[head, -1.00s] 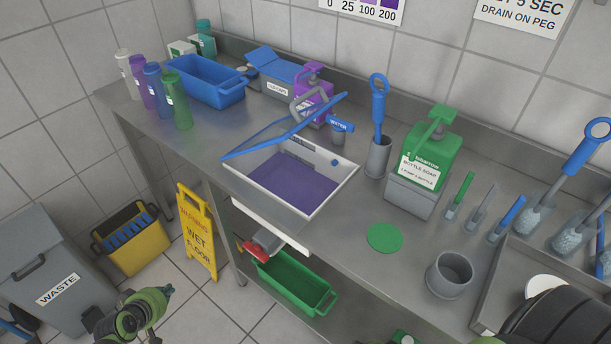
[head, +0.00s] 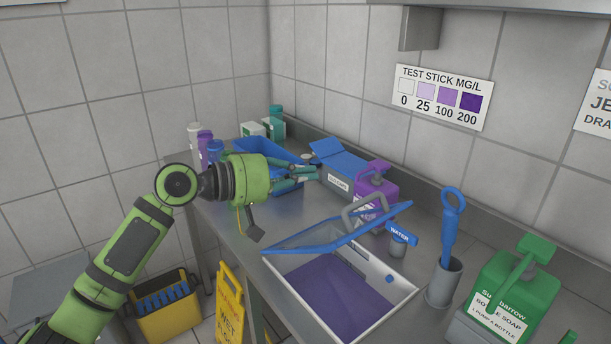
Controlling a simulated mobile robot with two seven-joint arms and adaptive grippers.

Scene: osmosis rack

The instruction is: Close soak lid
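The soak sink (head: 345,292) is a white-rimmed basin with purple liquid, set in the steel counter. Its blue-framed lid (head: 330,236) stands tilted up over the basin's back left side, leaving the liquid exposed. My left gripper (head: 306,178) is in the air beyond the lid's left end, apart from it, and points right in front of the blue tub. Its fingers are small and overlap the blue things behind, so their opening is unclear. My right gripper is out of view.
A grey faucet (head: 365,206) and a blue WATER handle (head: 401,234) stand just behind the lid. A purple pump bottle (head: 377,183), a blue tub (head: 262,150) and several bottles line the back. A blue brush in a grey holder (head: 444,283) stands right of the sink.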

